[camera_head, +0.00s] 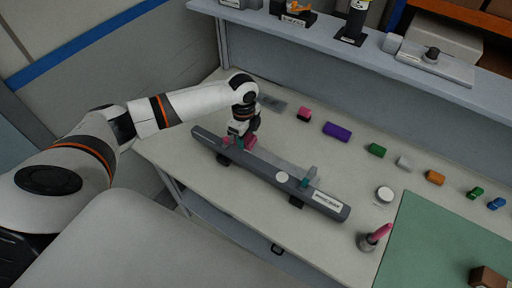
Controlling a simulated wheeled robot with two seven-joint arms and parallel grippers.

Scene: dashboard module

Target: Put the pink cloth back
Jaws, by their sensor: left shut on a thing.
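The pink cloth (231,143) is a small pink piece low at the left end of the long dark grey dashboard module (265,172). My left gripper (239,139) reaches in from the left, points down and is shut on the cloth. The gripper covers part of the cloth, and I cannot tell whether the cloth touches the module. My right gripper is not in view.
A pink and dark block (304,114), a purple block (337,131), a green block (376,150) and an orange block (435,177) line the table's back. A pink-handled tool (375,237) stands beside the green mat (440,245). A shelf (350,50) runs behind.

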